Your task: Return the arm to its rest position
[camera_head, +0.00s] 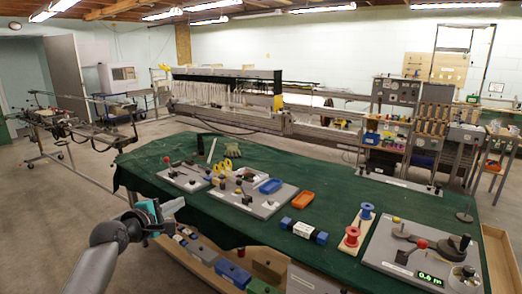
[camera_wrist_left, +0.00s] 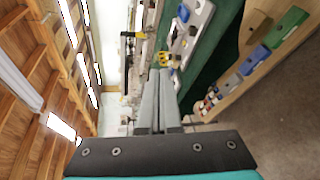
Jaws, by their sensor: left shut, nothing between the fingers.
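My left arm comes in from the lower left in the head view. Its gripper (camera_head: 172,206) is at the left front edge of the green-covered table (camera_head: 330,187), beside the cloth and apart from the items on top. In the left wrist view the two grey fingers (camera_wrist_left: 160,128) are together with nothing between them. My right arm and gripper do not show in either view.
Grey boards (camera_head: 262,208) with small parts, a blue tray (camera_head: 270,186), an orange tray (camera_head: 302,200) and red and blue spools (camera_head: 358,225) are on the table. Several bins (camera_head: 233,272) sit on a shelf below. Bare floor lies left of the table.

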